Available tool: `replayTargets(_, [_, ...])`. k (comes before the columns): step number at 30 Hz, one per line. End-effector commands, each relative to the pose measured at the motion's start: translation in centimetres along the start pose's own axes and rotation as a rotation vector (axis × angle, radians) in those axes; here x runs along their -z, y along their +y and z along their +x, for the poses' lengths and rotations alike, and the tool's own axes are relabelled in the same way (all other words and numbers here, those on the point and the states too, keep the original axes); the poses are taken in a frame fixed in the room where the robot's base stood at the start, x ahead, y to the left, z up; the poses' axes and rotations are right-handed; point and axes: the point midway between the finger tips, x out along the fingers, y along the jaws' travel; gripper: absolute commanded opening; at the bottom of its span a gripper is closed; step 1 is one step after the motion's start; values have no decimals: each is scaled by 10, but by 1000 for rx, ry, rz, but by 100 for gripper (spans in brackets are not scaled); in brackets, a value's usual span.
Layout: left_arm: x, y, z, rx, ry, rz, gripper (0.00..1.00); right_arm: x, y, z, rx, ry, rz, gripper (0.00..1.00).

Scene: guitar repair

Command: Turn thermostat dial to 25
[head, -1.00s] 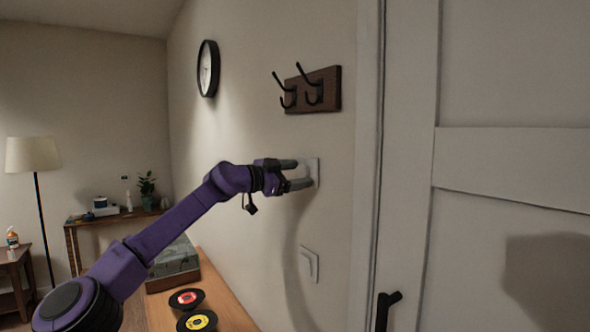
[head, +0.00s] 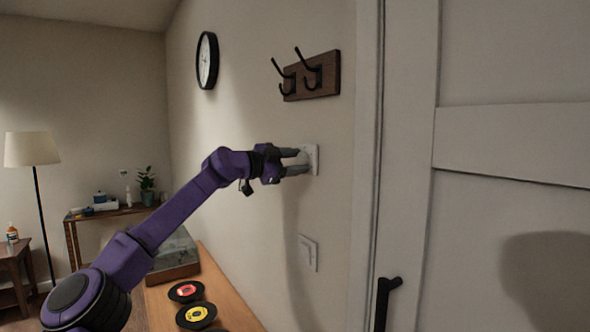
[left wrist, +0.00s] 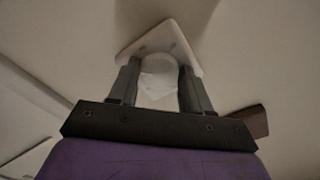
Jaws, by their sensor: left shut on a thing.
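The thermostat (head: 313,152) is a small white square plate on the wall, right of the middle in the head view. It also shows at the top middle of the left wrist view (left wrist: 157,37). Its round white dial (left wrist: 158,79) sits between the two fingers in the left wrist view. My left gripper (head: 300,161) reaches the plate from the left and is shut on the dial, one finger on each side (left wrist: 159,80). The fingers partly hide the dial in the head view. No number or marking on the dial can be read. My right gripper is not in view.
A coat rack with black hooks (head: 330,75) is on the wall above the thermostat. A light switch (head: 308,253) is below it. A door with a black handle (head: 384,300) stands at right. A wooden cabinet (head: 238,312) with records (head: 197,315) is below.

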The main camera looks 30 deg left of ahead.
Motion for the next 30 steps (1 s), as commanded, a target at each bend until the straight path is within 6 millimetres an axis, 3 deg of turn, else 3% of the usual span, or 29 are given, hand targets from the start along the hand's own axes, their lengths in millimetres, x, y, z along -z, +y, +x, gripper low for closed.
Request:
replayTargets(6, [-2, 2, 0, 0, 1, 202, 18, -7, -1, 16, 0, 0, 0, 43])
replayTargets(18, [0, 0, 1, -2, 1, 553, 18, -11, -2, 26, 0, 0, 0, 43])
replayTargets(30, [0, 0, 1, -3, 1, 753, 18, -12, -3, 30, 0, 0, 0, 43])
